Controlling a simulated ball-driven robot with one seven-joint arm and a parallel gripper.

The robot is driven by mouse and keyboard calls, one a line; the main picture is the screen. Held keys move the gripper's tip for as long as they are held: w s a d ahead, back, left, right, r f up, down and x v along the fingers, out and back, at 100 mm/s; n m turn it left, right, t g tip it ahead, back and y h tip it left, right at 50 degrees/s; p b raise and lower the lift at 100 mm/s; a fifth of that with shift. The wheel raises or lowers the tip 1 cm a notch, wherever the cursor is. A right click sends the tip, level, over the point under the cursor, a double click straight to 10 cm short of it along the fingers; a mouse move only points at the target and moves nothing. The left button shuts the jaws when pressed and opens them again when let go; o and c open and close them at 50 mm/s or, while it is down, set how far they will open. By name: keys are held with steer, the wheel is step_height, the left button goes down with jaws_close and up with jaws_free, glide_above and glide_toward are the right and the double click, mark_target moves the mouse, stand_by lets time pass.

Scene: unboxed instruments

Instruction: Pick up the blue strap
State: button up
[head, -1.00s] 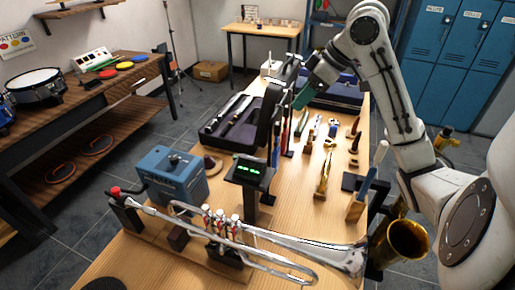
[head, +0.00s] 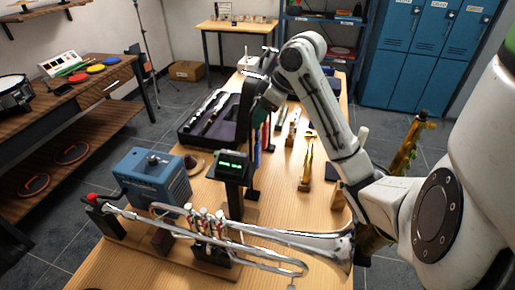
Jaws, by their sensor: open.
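The blue strap (head: 266,133) hangs upright on a dark stand near the middle of the long wooden table, in the head view. My gripper (head: 262,106) is at the top of the hanging straps, close above the blue one. It is open; its fingertips are small and partly lost against the dark stand behind. I cannot tell whether it touches the strap. The upper part of the blue strap is hidden by my gripper.
A silver trumpet (head: 215,236) lies across the table's front, with a blue box (head: 150,178) and a green-lit display (head: 232,164) behind it. An open dark case (head: 205,122) is left of the straps. Small brass pieces stand to the right.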

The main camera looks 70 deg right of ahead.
steer(key=shift+c, duration=0.3)
jaws_close()
stand_by(0.4)
